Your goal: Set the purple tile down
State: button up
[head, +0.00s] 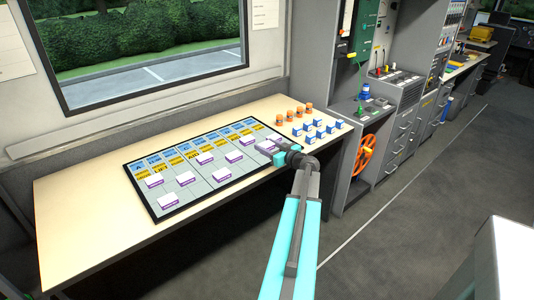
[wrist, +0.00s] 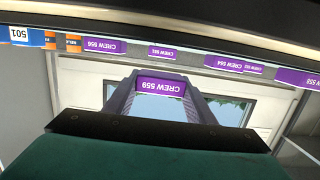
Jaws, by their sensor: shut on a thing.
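My gripper (head: 276,149) is over the right end of the board (head: 222,192), a dark-framed grey planning board lying on the table. It is shut on a purple tile (wrist: 160,84) marked CREW 559, which sits between the two fingers in the wrist view. In the head view this tile (head: 264,145) shows a white top, partly hidden by my gripper. I cannot tell whether it touches the board. Several other white-topped purple tiles (head: 185,178) stand on the board; one marked CREW 556 (wrist: 104,46) shows in the wrist view.
Blue and yellow tiles (head: 180,153) line the board's far side. Several blue-and-white blocks (head: 309,125) and orange pieces (head: 294,114) stand on the table right of the board. The table's left part (head: 90,220) is bare. A grey cabinet with an orange reel (head: 364,155) stands to the right.

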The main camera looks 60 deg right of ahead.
jog(key=shift+f, duration=1.75)
jog(key=shift+f, duration=0.1)
jog(key=o, duration=1)
jog(key=shift+o, duration=0.2)
jog(key=v, duration=1.2)
jog(key=shift+b, duration=0.4)
